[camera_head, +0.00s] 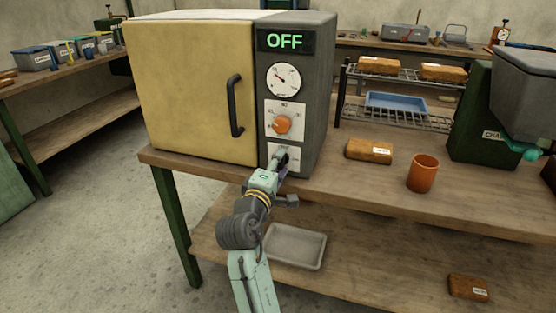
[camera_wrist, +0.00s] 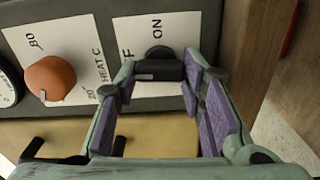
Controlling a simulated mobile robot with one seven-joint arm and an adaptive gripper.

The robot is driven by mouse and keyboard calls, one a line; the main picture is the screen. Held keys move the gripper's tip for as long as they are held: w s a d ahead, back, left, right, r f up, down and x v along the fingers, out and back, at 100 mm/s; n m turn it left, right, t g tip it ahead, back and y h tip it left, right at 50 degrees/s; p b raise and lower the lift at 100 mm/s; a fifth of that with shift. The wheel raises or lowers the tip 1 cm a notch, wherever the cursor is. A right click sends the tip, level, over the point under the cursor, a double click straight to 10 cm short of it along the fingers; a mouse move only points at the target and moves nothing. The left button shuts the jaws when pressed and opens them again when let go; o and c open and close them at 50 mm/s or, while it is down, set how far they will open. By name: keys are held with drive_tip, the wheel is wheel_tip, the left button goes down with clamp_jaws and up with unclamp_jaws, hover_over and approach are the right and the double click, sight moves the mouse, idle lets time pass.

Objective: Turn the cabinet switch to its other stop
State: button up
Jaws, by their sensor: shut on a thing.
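The cabinet (camera_head: 195,90) has a yellow door and a grey control panel. Its black switch (camera_wrist: 158,68) sits on a white plate low on the panel, with "ON" on one side and a partly covered label ending in "F" on the other. The green display (camera_head: 284,40) reads OFF. My gripper (camera_head: 280,168) reaches up to the plate. In the wrist view its purple-padded fingers (camera_wrist: 160,78) stand either side of the switch's bar, shut on it. In the head view the gripper hides much of the switch.
An orange heat knob (camera_head: 282,124) and a round dial (camera_head: 283,79) are above the switch. The black door handle (camera_head: 235,105) juts out to the left. An orange cup (camera_head: 422,173) and a brown block (camera_head: 369,150) stand on the bench to the right.

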drive_tip(key=shift+n, duration=0.5)
drive_tip(key=o, duration=1.1)
drive_tip(key=shift+o, duration=0.2)
drive_tip(key=v, duration=1.2)
